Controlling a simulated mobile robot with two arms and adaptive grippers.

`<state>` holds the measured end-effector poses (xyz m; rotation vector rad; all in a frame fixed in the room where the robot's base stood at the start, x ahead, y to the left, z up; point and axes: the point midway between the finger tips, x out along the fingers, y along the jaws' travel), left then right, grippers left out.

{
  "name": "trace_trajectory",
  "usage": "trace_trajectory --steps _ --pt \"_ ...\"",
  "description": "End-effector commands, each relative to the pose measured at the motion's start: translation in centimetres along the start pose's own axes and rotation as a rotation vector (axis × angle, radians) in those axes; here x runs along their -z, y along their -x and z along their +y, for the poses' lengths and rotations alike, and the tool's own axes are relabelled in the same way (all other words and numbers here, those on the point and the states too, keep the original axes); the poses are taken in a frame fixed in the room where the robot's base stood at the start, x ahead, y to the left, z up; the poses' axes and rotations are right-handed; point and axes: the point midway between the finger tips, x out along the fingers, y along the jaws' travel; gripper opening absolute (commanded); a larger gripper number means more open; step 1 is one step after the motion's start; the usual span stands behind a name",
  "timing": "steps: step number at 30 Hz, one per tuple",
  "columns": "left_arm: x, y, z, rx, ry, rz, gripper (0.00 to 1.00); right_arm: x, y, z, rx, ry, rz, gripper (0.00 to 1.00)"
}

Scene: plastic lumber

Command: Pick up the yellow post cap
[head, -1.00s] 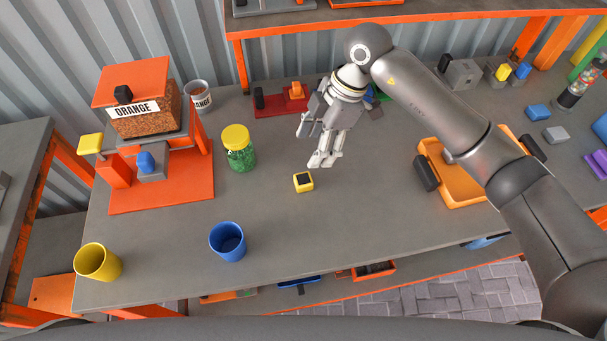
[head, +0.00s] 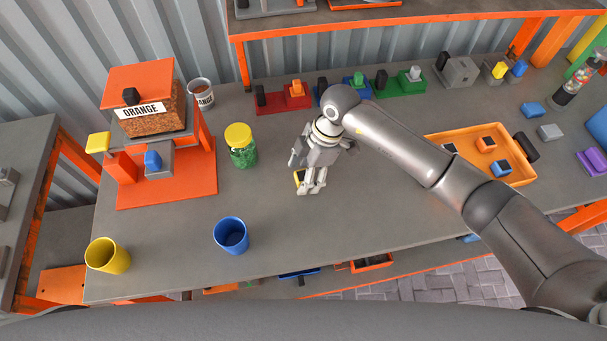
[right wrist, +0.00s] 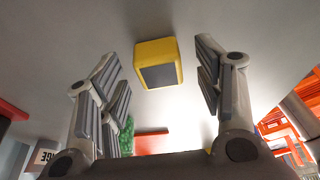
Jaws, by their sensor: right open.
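The yellow post cap (right wrist: 157,63) is a small yellow block with a dark square face. In the right wrist view it lies on the grey table just beyond and between my open fingers, touching neither. In the head view the cap (head: 298,177) is mostly hidden behind my right gripper (head: 311,190), with a yellow edge showing on its left. My right gripper, which also shows in the wrist view (right wrist: 163,85), is open and empty. My left gripper is not in view.
A green jar with a yellow lid (head: 240,146) stands left of the gripper. A blue cup (head: 231,236) and a yellow cup (head: 107,255) stand nearer the front. An orange tray (head: 517,175) with small blocks lies right. The table front right of the blue cup is clear.

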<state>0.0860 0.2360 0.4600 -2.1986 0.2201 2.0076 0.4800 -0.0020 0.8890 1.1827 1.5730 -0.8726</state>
Motion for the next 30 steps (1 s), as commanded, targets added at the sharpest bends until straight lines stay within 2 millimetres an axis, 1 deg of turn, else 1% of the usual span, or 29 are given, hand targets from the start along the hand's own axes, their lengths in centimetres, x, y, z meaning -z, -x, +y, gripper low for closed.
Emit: trace_trajectory --steps 5,16,25,30 --pt "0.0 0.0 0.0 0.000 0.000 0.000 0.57 0.0 0.0 0.0 -0.001 0.000 0.000 0.61" --pt "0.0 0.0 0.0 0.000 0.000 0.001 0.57 0.0 0.0 0.0 -0.001 0.000 0.000 0.13" --pt "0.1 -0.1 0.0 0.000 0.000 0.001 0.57 0.1 0.2 0.1 -0.001 0.001 0.001 0.13" --pt "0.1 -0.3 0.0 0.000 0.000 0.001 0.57 0.4 1.3 0.1 -0.004 0.001 0.001 0.13"
